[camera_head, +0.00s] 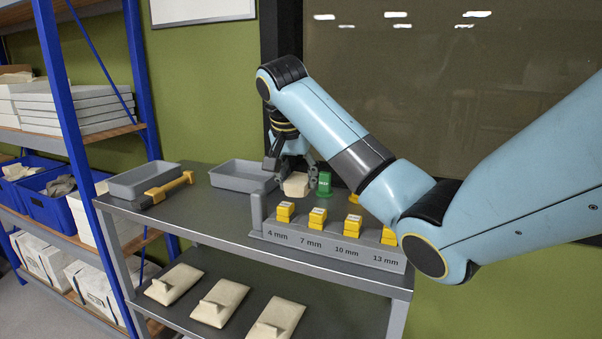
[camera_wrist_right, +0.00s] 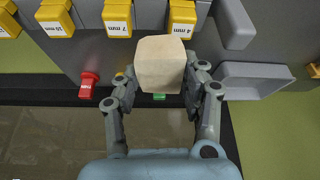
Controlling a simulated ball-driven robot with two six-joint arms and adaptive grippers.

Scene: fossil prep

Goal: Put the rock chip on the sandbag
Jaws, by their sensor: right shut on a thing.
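My right gripper (camera_head: 290,168) is over the upper shelf's back part, pointing down. It is shut on a pale, faceted block, which looks like the rock chip (camera_head: 296,185). The chip also shows in the right wrist view (camera_wrist_right: 160,64), between the two fingers. From the head view I cannot tell whether it touches the shelf. Several cream, flat pads lie on the lower shelf, each with a raised lump; they look like sandbags (camera_head: 220,302). My left gripper is not in view.
A grey rack (camera_head: 330,250) with yellow blocks, marked 4 mm to 13 mm, stands at the front right. A green piece (camera_head: 324,184) is right of the chip. Grey trays (camera_head: 243,176) and a yellow-handled tool (camera_head: 168,189) are left. The shelf's left middle is clear.

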